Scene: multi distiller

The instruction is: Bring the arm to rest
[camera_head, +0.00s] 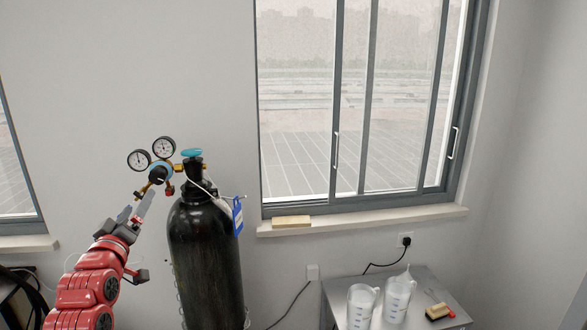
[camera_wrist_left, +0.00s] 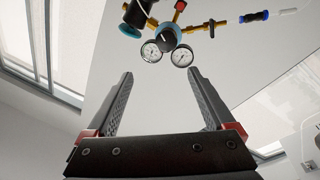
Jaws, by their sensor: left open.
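My left gripper (camera_head: 139,210) comes up from the lower left in the head view, just left of the black gas cylinder (camera_head: 206,255). Its fingers point up toward the regulator (camera_head: 158,174) with two round gauges. In the left wrist view the two fingers of my left gripper (camera_wrist_left: 158,95) stand wide apart with nothing between them. The regulator (camera_wrist_left: 169,32) and its gauges show beyond the fingertips, apart from them. The cylinder has a teal valve knob (camera_head: 192,153) on top and a blue tag (camera_head: 238,216) on its side. My right gripper is not in view.
A window (camera_head: 350,100) with a sill (camera_head: 365,220) fills the back wall; a wooden block (camera_head: 291,221) lies on the sill. A metal table (camera_head: 336,300) at the lower right holds two clear measuring jugs (camera_head: 396,300) and a small yellow-and-red item (camera_head: 439,311). Cables hang along the wall.

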